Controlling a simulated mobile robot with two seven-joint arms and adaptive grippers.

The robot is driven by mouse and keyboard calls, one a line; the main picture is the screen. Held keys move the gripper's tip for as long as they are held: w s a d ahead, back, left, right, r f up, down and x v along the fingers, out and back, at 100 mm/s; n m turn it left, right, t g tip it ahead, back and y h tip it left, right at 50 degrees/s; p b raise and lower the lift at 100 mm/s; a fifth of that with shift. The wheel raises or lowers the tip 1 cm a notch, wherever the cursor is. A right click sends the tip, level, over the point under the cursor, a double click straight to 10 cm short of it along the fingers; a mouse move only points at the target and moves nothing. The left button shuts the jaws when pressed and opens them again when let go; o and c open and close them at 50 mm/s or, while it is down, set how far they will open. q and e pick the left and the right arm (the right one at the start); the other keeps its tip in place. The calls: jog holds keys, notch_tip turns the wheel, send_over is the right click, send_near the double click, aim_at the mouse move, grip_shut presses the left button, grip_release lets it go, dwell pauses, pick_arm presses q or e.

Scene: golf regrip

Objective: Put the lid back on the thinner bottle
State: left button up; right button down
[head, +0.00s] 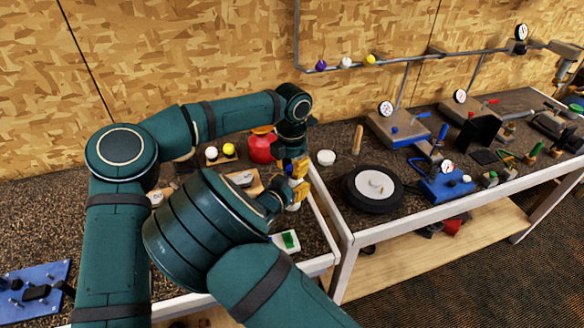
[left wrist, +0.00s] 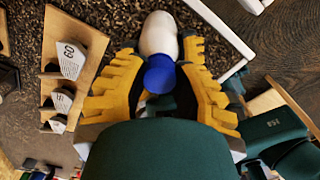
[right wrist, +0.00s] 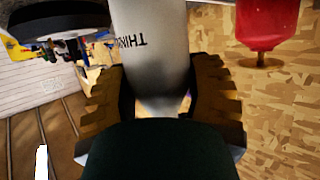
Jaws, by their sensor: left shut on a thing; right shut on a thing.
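The pale grey-white thinner bottle (right wrist: 158,45) fills the space between the fingers of my right gripper (right wrist: 165,88) in the right wrist view. Its lettering appears upside down there. My right gripper is shut on it. In the head view a small part of the bottle (head: 293,206) shows beneath the yellow fingers. My left gripper (left wrist: 160,72) is shut on the blue lid (left wrist: 160,77). In the left wrist view the white bottle (left wrist: 158,35) is beyond the lid. In the head view the blue lid (head: 288,166) is above the bottle; I cannot tell whether they touch.
A red container (head: 262,148) stands behind the grippers. A small white round thing (head: 326,157) and a black wheel (head: 373,188) are to the right. A wooden rack (left wrist: 72,70) is close to my left gripper. A green-and-white box (head: 286,241) lies near the front.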

pick_arm(q)
jog(key=shift+r, duration=0.1)
jog(key=shift+c, duration=0.2)
jog(key=o, duration=0.7)
jog(key=shift+r, duration=2.25)
